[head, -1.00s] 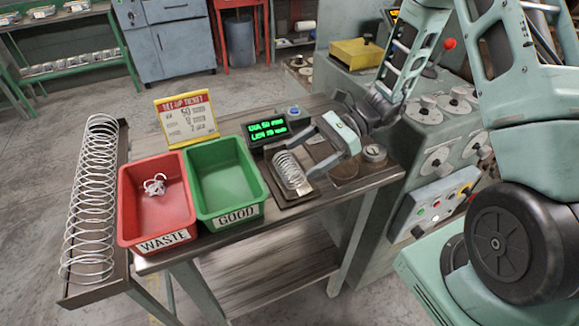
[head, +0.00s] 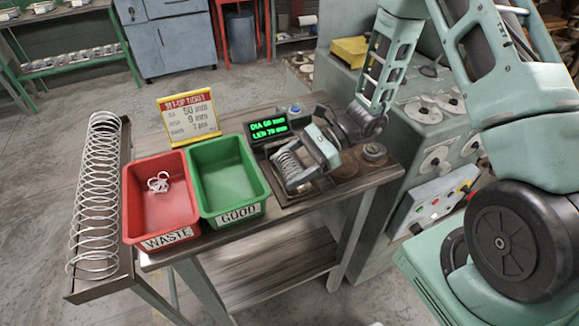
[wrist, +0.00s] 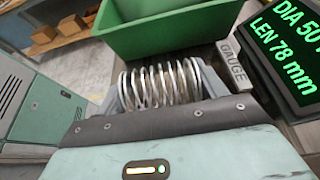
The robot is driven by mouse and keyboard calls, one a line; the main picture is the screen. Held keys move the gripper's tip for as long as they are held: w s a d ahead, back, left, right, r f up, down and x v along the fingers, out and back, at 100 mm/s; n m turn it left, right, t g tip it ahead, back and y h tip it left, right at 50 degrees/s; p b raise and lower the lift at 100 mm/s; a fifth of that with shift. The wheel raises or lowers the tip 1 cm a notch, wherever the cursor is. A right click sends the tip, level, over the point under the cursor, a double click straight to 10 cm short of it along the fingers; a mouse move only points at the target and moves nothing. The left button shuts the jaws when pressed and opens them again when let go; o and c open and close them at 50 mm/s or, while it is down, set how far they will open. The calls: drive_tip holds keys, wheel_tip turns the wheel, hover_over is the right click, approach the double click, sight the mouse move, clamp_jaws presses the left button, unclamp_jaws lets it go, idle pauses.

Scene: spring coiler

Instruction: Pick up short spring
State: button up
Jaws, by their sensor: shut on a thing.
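The short spring (head: 287,165) is a silver coil on the gauge plate (head: 283,198), just right of the green bin. In the wrist view the spring (wrist: 160,84) lies crosswise between my two fingers. My gripper (head: 293,167) is shut on it, with a finger at each end of the coil. In the wrist view my gripper (wrist: 160,88) covers the near side of the spring. I cannot tell whether the spring touches the plate.
The green GOOD bin (head: 262,186) is empty. The red WASTE bin (head: 130,205) holds a tangled white wire piece (head: 158,182). A display (head: 268,128) reads DIA 50 mm, LEN 78 mm. A long spring (head: 97,195) lies in a side trough. A set-up ticket (head: 188,116) stands behind the bins.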

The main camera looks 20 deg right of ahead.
sight(289, 160)
drive_tip(key=shift+r, duration=0.15)
wheel_tip(289, 160, up, 10)
drive_tip(key=shift+f+b, duration=0.1)
drive_tip(key=shift+b, duration=0.35)
idle(1.0)
